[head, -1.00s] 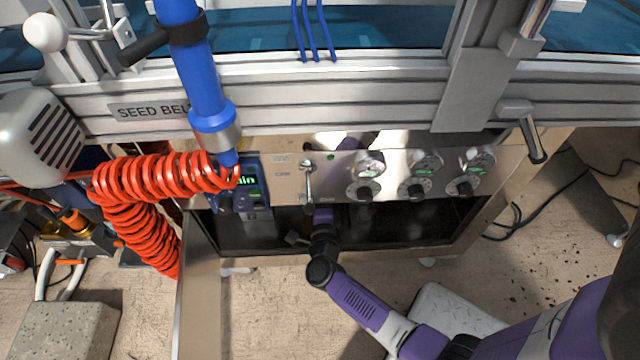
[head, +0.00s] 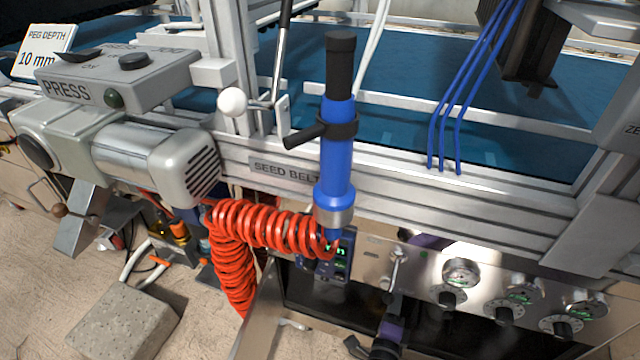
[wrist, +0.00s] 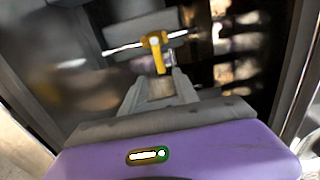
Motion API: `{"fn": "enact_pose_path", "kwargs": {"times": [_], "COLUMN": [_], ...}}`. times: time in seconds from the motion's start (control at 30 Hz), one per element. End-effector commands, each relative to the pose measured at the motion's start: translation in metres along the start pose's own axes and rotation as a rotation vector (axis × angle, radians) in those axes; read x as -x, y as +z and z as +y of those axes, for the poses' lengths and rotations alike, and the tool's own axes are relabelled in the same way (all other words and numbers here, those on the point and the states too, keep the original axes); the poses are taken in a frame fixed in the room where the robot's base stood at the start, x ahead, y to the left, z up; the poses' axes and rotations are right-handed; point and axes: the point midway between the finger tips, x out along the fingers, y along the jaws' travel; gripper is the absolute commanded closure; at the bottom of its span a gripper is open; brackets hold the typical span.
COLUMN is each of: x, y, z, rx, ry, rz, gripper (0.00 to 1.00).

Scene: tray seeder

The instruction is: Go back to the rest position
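My gripper (wrist: 158,88) shows in the wrist view with two grey fingers apart and a gap between them. A yellow T-shaped handle (wrist: 155,45) on a thin bar stands just ahead of the fingertips, and the fingers do not appear closed on it. In the head view my purple and black wrist is at the bottom edge, in front of the dark opening (head: 335,312) of the steel cabinet. My fingertips are hard to make out there.
The steel panel above the opening carries a toggle lever (head: 397,262), several gauges (head: 462,272) and knobs. A coiled red hose (head: 235,250) hangs to the left below a blue cylinder (head: 336,160). A concrete block (head: 125,320) lies on the floor. An open door (head: 258,325) stands left of the opening.

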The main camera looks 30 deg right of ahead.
Motion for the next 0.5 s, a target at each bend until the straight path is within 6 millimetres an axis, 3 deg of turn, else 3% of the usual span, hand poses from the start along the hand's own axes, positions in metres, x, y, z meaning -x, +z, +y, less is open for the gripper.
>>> {"fn": "enact_pose_path", "kwargs": {"times": [0.17, 0.27, 0.37, 0.5], "x": [0.002, 0.014, 0.039, 0.089], "y": [0.0, -0.001, -0.001, -0.003], "z": [-0.001, -0.004, -0.014, -0.04], "rx": [0.005, 0.041, 0.125, 0.307], "ry": [-0.001, -0.008, -0.027, -0.076], "rz": [-0.005, -0.04, -0.118, -0.269], "gripper": [0.64, 0.64, 0.64, 0.64]}}
